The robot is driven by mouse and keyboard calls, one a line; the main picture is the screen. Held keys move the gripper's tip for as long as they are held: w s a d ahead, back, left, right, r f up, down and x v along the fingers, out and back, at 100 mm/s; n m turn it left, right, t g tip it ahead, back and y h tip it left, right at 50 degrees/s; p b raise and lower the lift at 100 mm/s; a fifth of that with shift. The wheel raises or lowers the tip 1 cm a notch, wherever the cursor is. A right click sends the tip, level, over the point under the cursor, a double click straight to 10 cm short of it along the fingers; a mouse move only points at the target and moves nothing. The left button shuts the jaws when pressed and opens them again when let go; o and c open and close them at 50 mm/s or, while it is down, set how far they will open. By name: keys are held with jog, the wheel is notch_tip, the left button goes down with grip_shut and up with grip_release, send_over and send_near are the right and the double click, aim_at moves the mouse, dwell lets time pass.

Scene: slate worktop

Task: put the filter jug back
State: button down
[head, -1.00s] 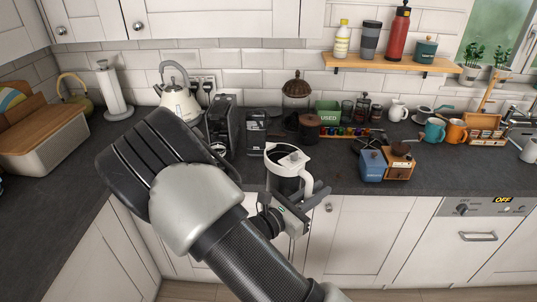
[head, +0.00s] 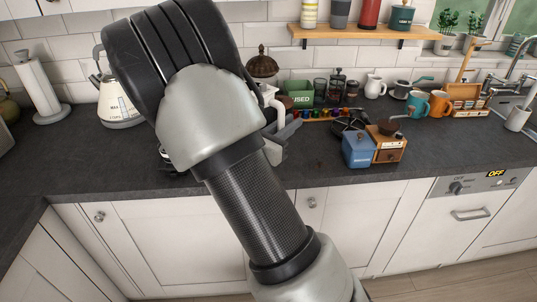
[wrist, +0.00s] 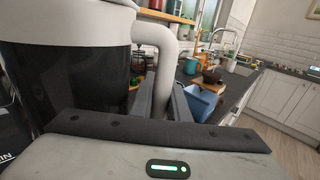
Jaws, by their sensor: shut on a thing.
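My gripper (wrist: 163,98) is shut on the white handle of the filter jug (wrist: 68,85). In the wrist view the jug has a white rim and a dark see-through body, and fills the left side. In the head view my arm hides most of the jug; only a white part (head: 271,98) and grey gripper parts (head: 285,132) show at the arm's right edge, over the back half of the worktop. What lies under the jug is hidden.
A kettle (head: 119,98) stands left of my arm. A blue box (head: 358,150) and a wooden grinder (head: 387,148) stand to the right. A green box (head: 299,93) and several small coloured items are behind. The front worktop (head: 120,165) is clear.

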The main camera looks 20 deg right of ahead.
jog(key=shift+f+b, duration=0.5)
jog(key=shift+f, duration=3.15)
jog(key=shift+f, duration=0.2)
jog(key=c, duration=1.7)
grip_release()
jog(key=shift+r, duration=0.1)
